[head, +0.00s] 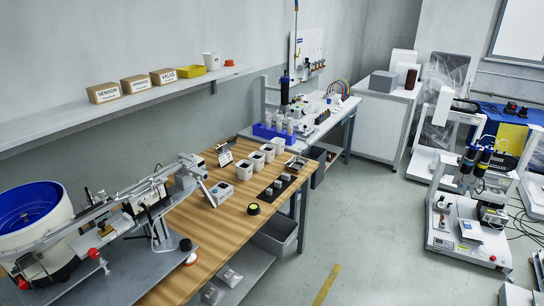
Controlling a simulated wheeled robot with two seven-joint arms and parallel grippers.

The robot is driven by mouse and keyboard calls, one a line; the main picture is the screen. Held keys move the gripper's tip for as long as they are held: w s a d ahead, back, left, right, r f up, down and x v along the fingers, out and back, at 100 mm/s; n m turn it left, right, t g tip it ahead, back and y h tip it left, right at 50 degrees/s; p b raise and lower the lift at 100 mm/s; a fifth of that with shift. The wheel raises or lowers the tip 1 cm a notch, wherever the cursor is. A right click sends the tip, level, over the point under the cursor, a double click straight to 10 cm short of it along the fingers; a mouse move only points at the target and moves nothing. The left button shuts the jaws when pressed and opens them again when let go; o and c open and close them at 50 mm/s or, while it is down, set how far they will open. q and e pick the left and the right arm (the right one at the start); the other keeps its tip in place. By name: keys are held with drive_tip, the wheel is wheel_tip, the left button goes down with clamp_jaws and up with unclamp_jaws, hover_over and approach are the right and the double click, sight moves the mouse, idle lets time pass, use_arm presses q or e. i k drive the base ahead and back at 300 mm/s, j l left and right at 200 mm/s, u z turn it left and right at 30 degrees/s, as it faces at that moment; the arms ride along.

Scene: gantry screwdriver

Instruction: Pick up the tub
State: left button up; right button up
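I cannot tell which tub the task means. Several small white tubs with dark contents stand on the wooden workbench; the nearest is a white tub (244,169), with another (257,160) and a third (268,151) in a slanting row behind it. Another white tub (211,60) stands on the wall shelf next to a yellow bin. A larger grey tub (274,238) sits under the bench. All look upright. Neither of my grippers shows in the head view.
A bowl feeder (33,215) with a blue inside and its track fills the left. A dark mat (274,189) with small parts lies on the bench. The wall shelf (135,104) carries labelled boxes. A screwdriver gantry (467,225) stands at right. The floor (375,215) between is clear.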

sight(268, 154)
drive_tip(key=u, duration=1.6)
drive_tip(key=z, duration=1.6)
drive_tip(key=i+l+u, duration=0.1)
drive_tip(key=u, duration=0.7)
drive_tip(key=i+l+u, duration=0.15)
drive_tip(key=l, duration=0.15)
drive_tip(key=i+l+u, duration=0.35)
drive_tip(key=l, duration=0.3)
drive_tip(key=l+u, duration=0.15)
drive_tip(key=l, duration=0.2)
drive_tip(key=i+l+u, duration=0.15)
drive_tip(key=l, duration=0.2)
